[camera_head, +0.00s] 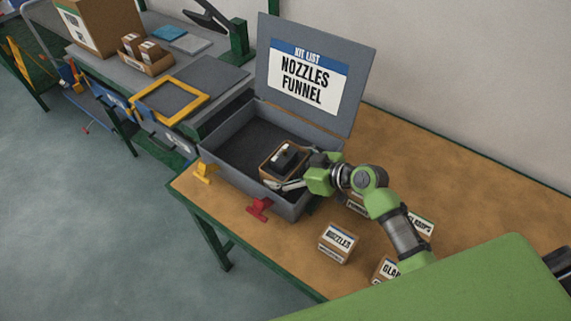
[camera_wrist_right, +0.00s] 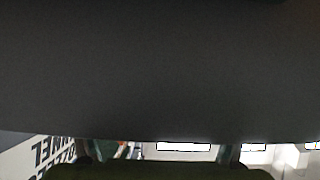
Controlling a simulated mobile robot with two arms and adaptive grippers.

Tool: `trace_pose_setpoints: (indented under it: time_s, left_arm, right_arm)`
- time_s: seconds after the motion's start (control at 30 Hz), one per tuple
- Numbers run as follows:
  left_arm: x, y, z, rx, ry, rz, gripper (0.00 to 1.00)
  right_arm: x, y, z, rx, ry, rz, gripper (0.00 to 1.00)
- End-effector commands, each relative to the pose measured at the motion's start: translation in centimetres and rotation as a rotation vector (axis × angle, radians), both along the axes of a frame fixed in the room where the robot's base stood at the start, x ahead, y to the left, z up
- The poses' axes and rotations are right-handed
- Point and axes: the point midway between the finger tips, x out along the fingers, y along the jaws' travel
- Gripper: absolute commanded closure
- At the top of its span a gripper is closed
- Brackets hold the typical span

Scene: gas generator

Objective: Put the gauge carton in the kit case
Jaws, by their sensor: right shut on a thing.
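The kit case (camera_head: 216,158) stands open on the wooden table, with its lid upright at the back and a "KIT LIST / NOZZLES FUNNEL" sheet on it. My right gripper (camera_head: 296,172) is at the case's right end, shut on a brown carton (camera_head: 283,158) with a dark top. The carton is inside or just above the right part of the case; I cannot tell if it touches the floor. Its label is not readable, so I cannot confirm it is the gauge carton. A dark surface fills most of the right wrist view. My left gripper is not in view.
A "NOZZLES" carton (camera_head: 338,242) stands in front of the case; other labelled cartons, one (camera_head: 386,270) at the front, are partly hidden by my arm. Yellow (camera_head: 206,172) and red (camera_head: 259,208) latches stick out in front. The case's left part looks empty.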

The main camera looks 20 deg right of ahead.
Motion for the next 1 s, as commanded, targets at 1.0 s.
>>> trace_pose_setpoints:
  time_s: [1.0]
  left_arm:
    - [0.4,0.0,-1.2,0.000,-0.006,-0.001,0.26]
  right_arm:
    - [-4.6,-3.5,2.9,-0.007,-0.002,0.002,0.00]
